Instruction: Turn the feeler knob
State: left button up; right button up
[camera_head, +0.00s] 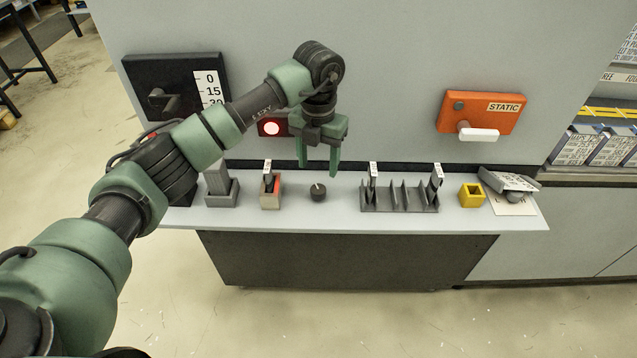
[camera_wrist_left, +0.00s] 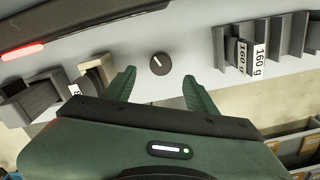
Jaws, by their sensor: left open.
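The feeler knob, by its looks, is the small round black knob (camera_head: 318,192) with a pale pointer line, on the light shelf. In the left wrist view the knob (camera_wrist_left: 160,64) lies ahead of the fingertips, between their lines, with its pointer line slanting. My left gripper (camera_head: 319,172) is open, points down and hangs above the shelf, just over and behind the knob in the head view. Its two green fingers (camera_wrist_left: 160,80) are apart with nothing between them. They appear clear of the knob. My right gripper is not in view.
On the shelf (camera_head: 338,220), a beige holder (camera_head: 270,194) stands left of the knob and a grey slotted rack (camera_head: 400,197) right of it. Further right are a yellow box (camera_head: 472,195) and a grey device. An orange STATIC box (camera_head: 482,112) is on the panel behind.

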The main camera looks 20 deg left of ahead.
aim_at(319, 189)
pick_arm(q)
notch_tip(319, 189, down, 8)
jog(key=shift+d+r+p, duration=0.1)
jog(key=shift+r+p, duration=0.15)
jog(key=shift+p, duration=0.8)
